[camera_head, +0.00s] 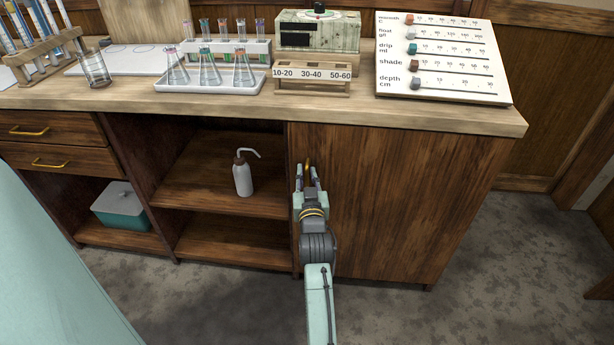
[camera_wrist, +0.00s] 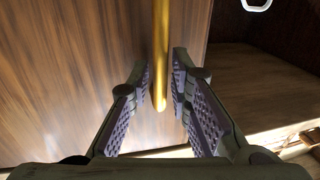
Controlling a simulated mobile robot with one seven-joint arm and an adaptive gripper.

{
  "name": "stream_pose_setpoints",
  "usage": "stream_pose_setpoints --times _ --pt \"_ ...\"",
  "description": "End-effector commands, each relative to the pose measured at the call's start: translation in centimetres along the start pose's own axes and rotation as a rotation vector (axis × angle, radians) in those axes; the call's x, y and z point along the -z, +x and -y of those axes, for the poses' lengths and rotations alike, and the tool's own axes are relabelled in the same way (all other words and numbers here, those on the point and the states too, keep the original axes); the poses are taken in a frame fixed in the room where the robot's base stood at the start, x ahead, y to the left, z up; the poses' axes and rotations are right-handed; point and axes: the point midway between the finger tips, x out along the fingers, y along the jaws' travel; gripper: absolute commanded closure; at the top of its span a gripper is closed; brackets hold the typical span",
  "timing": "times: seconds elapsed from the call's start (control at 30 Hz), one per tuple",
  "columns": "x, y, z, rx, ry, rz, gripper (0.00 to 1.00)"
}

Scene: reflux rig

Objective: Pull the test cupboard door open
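The test cupboard door (camera_head: 400,190) is a brown wooden panel at the right of the bench, and it looks closed. It also fills the left of the wrist view (camera_wrist: 75,75). Its brass handle (camera_head: 308,170) is a vertical bar near the door's left edge, partly hidden by my gripper in the head view. My gripper (camera_head: 308,178) is at the handle. In the wrist view the handle (camera_wrist: 161,60) runs down between the two purple-padded fingers of my gripper (camera_wrist: 161,92). The fingers are apart, with a gap beside the bar.
Open shelves left of the door hold a white wash bottle (camera_head: 243,175) and a teal box (camera_head: 120,207). The worktop (camera_head: 330,110) above carries flasks, racks and a slider board (camera_head: 440,60). The floor (camera_head: 480,250) in front and to the right is clear.

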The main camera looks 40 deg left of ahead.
Motion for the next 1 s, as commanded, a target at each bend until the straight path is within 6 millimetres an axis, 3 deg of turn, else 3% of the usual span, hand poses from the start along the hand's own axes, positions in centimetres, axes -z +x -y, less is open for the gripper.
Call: stream_pose_setpoints --times 0.23,1.0 --pt "0.00 -0.02 0.01 0.000 0.000 0.000 1.00" --pt "-0.01 -0.07 -0.01 0.002 0.000 0.000 1.00"
